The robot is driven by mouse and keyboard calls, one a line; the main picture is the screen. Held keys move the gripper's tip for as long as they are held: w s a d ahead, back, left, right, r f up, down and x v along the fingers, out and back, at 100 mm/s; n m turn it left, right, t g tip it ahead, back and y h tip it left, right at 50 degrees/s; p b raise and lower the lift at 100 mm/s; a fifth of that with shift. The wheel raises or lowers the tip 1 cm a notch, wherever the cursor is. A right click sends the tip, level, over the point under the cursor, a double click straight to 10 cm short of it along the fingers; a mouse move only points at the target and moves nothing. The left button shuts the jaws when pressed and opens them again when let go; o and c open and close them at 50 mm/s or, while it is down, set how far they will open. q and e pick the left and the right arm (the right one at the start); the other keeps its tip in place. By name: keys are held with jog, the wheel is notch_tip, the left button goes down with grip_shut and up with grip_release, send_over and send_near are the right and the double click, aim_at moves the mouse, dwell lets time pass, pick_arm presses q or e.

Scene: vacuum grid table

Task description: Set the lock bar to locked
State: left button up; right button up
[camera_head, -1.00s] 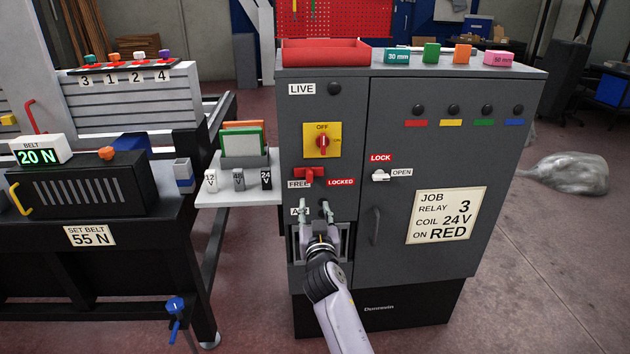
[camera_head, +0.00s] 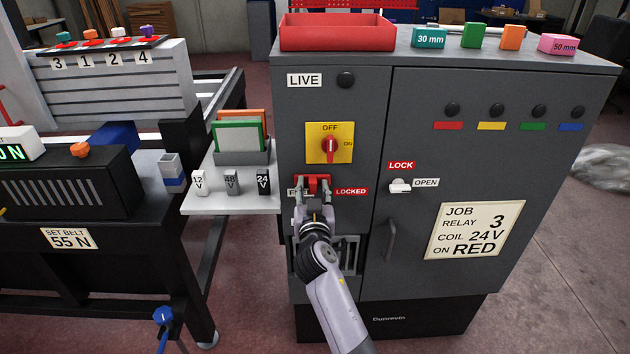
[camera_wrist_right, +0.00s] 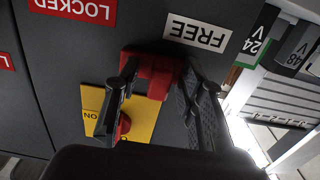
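The red lock bar (camera_head: 313,183) is on the dark grey cabinet front, with the FREE label (camera_head: 293,194) at its left and the red LOCKED label (camera_head: 351,191) at its right. My right gripper (camera_head: 313,189) is open, its two fingers on either side of the bar. In the right wrist view, which is upside down, the bar (camera_wrist_right: 152,72) shows between the spread fingers (camera_wrist_right: 158,88); I cannot tell whether they touch it. The gripper partly hides the FREE label. My left gripper is not in view.
A yellow plate with a red rotary switch (camera_head: 330,146) sits just above the bar. A white LOCK/OPEN handle (camera_head: 400,186) and a dark door handle (camera_head: 390,240) are to the right. A side shelf (camera_head: 235,200) with small voltage blocks stands left of the cabinet.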

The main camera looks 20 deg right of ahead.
jog(key=shift+s+r, duration=0.1)
jog(key=shift+c, duration=0.3)
grip_shut()
dwell(0.6)
